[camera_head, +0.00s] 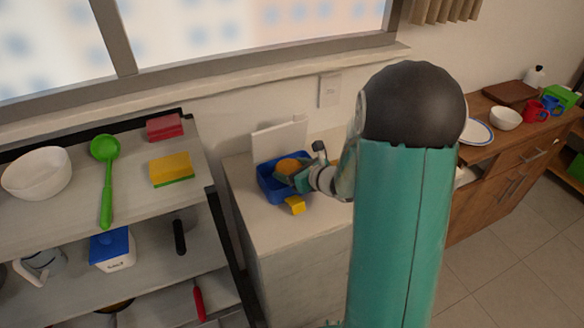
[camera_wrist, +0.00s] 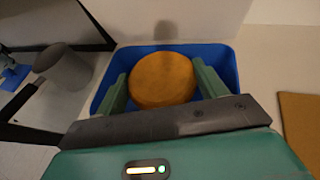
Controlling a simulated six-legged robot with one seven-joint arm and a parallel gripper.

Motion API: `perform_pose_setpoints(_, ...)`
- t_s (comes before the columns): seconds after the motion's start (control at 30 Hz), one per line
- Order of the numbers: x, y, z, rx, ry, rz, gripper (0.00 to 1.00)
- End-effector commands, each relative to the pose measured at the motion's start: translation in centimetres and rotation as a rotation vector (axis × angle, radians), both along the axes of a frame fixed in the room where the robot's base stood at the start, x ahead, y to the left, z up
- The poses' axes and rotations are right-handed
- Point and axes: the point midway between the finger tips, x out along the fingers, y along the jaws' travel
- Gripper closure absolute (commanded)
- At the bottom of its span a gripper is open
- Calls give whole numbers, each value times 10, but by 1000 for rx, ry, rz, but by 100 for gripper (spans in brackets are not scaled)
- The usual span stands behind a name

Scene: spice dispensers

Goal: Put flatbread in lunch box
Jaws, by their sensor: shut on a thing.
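The flatbread (camera_wrist: 162,78) is a round, orange-brown disc held between the two fingers of my gripper (camera_wrist: 158,88) in the wrist view. In the head view the flatbread (camera_head: 290,166) shows at the end of my gripper (camera_head: 292,177), over the blue lunch box. The lunch box (camera_head: 267,186) is an open blue tray on the pale counter. In the wrist view its blue walls (camera_wrist: 225,62) surround the flatbread and fingers. I cannot tell whether the flatbread touches the box floor. My gripper is shut on the flatbread.
A white lid or board (camera_head: 279,139) stands upright behind the box. A yellow piece (camera_head: 295,205) lies in front of it. A shelf (camera_head: 135,218) with a green ladle (camera_head: 106,175), bowl (camera_head: 37,174) and sponges stands left. A wooden cabinet (camera_head: 500,160) with dishes stands right.

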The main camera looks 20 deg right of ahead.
Motion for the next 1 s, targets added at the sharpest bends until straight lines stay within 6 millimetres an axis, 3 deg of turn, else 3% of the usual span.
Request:
perform_pose_setpoints(0.3,0,0,-6,-1,0,0,53)
perform_pose_setpoints(0.33,0,0,-6,-1,0,0,25)
perform_pose_setpoints(0.43,0,0,-6,-1,0,0,7)
perform_pose_setpoints(0.73,0,0,-5,-1,-1,0,7)
perform_pose_setpoints(0.87,0,0,5,-2,-4,1,7)
perform_pose_setpoints(1.0,-19,-7,15,-2,-2,-2,7)
